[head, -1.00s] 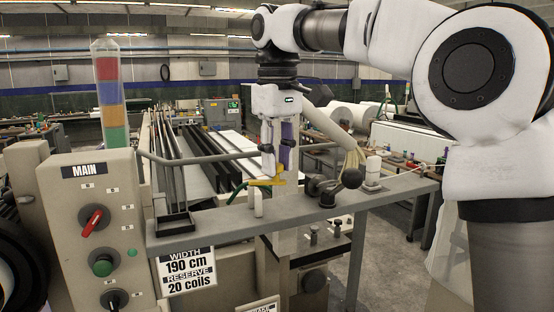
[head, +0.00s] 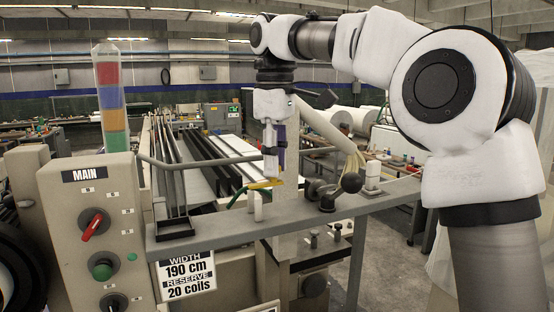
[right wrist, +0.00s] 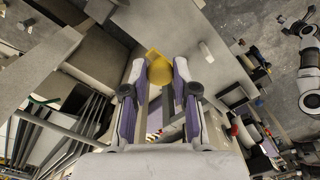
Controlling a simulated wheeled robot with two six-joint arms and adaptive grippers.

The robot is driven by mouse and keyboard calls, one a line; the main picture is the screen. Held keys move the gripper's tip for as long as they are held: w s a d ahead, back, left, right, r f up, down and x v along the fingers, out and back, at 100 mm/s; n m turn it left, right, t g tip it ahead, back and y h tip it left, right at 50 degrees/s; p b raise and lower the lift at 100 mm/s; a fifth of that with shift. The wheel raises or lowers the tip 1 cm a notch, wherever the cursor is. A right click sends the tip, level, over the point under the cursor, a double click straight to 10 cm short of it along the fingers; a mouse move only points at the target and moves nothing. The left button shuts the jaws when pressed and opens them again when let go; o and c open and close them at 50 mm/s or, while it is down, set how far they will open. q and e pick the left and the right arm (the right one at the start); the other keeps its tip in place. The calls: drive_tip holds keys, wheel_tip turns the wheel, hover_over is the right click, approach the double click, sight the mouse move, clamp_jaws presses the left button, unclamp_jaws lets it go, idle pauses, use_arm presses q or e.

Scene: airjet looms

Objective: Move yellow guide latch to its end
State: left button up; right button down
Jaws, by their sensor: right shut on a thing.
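The yellow guide latch (head: 265,184) sits above the grey rail of the loom, near the middle of the head view. My right gripper (head: 272,176) comes down on it from above, with its fingers pointing down. In the right wrist view the latch (right wrist: 158,69) shows between the two purple-padded fingertips of my right gripper (right wrist: 156,75), which is shut on it. The fingers hide part of the latch. My left gripper is not in view.
A black ball knob (head: 352,182) is to the right. A control panel (head: 92,225) with a red switch and a signal tower (head: 111,97) stand at left.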

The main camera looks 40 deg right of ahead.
drive_tip(key=c, duration=1)
unclamp_jaws()
drive_tip(key=shift+o, duration=0.6)
drive_tip(key=shift+w+a, duration=0.2)
drive_tip(key=shift+w, duration=0.1)
